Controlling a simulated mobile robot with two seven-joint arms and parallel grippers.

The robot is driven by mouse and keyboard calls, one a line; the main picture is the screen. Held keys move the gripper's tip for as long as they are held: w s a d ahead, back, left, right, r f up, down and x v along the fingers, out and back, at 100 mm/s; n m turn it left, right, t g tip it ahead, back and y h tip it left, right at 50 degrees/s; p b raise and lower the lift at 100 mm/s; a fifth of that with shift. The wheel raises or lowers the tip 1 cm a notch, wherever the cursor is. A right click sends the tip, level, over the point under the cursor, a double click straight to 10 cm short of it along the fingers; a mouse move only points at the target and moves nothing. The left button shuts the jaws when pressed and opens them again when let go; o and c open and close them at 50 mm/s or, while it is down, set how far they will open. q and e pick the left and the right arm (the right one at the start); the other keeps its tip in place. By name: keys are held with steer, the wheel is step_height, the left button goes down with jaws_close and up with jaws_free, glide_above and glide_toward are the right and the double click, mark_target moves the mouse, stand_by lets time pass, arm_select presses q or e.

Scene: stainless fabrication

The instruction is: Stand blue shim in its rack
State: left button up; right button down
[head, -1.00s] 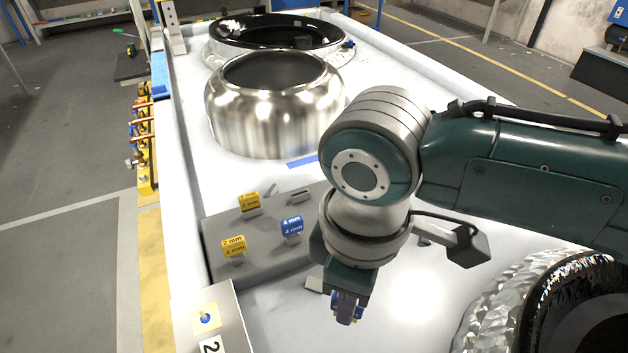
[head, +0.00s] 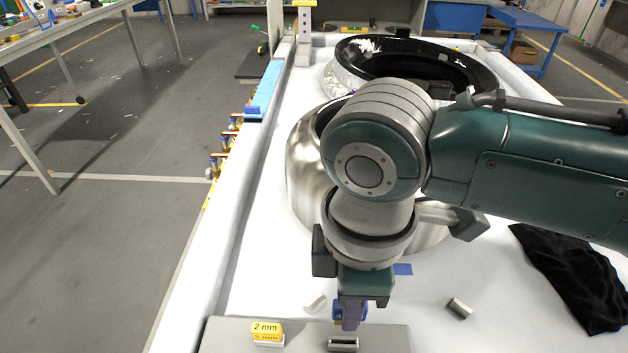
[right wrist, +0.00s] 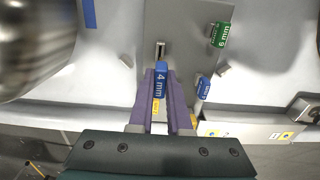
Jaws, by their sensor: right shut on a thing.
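My right gripper (head: 350,318) is shut on a blue shim (head: 337,312), with its fingers pointing down. In the right wrist view the blue shim (right wrist: 161,80), marked 4 mm, sits between the purple fingers (right wrist: 160,92). The rack is a grey plate (head: 225,335) at the bottom of the head view, partly cut off. An empty slot (head: 343,345) in it lies just below the held shim. That slot also shows in the right wrist view (right wrist: 160,48), just beyond the shim's end. Whether the shim touches the rack cannot be told. My left gripper is not in view.
A yellow 2 mm shim (head: 267,333) stands in the rack. A polished steel vessel (head: 303,180) stands behind my arm. A dark cloth (head: 570,270) lies at right.

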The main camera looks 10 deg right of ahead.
steer(key=shift+r+p, duration=0.15)
steer(key=shift+p, duration=0.25)
step_height(320, 180, down, 4)
steer(key=b, duration=0.2)
steer(key=shift+b, duration=0.35)
steer(key=shift+f+b, duration=0.35)
steer(key=shift+f, duration=0.3)
steer(key=shift+p, duration=0.65)
stand_by(0.5)
steer(key=shift+f+b, duration=0.4)
steer(key=shift+f, duration=0.1)
steer(key=shift+f+b, duration=0.65)
steer(key=shift+f, duration=0.3)
steer(key=shift+r, duration=0.1)
stand_by(0.9)
steer(key=shift+p, duration=0.4)
stand_by(0.4)
